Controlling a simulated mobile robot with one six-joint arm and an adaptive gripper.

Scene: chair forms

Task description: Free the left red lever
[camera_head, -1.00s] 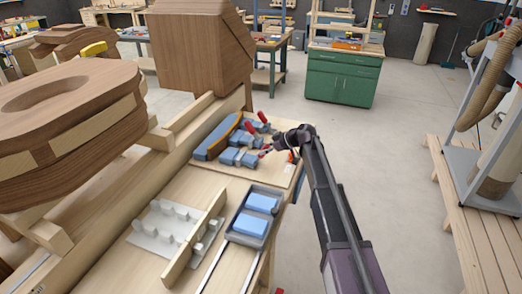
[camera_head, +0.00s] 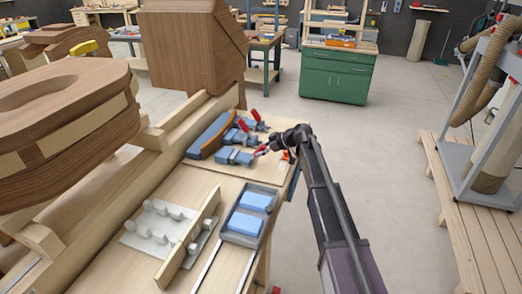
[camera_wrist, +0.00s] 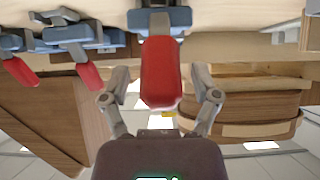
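Several blue clamps with red levers stand in a row on the wooden bench. The nearest blue clamp (camera_head: 234,157) has its red lever (camera_head: 261,151) beside my gripper (camera_head: 267,149). In the wrist view this red lever (camera_wrist: 160,72) lies between my two open fingers (camera_wrist: 160,88), with a visible gap on each side. Its blue clamp body (camera_wrist: 160,18) is at the top of that view. Two other red levers (camera_wrist: 88,76) (camera_wrist: 20,71) are at the left there; they also show farther back in the head view (camera_head: 256,115) (camera_head: 263,126).
A curved blue and wood form (camera_head: 209,137) lies left of the clamps. A grey tray (camera_head: 249,213) with blue blocks and a white bracket plate (camera_head: 156,226) are nearer. Large wooden chair forms (camera_head: 60,130) stand at the left.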

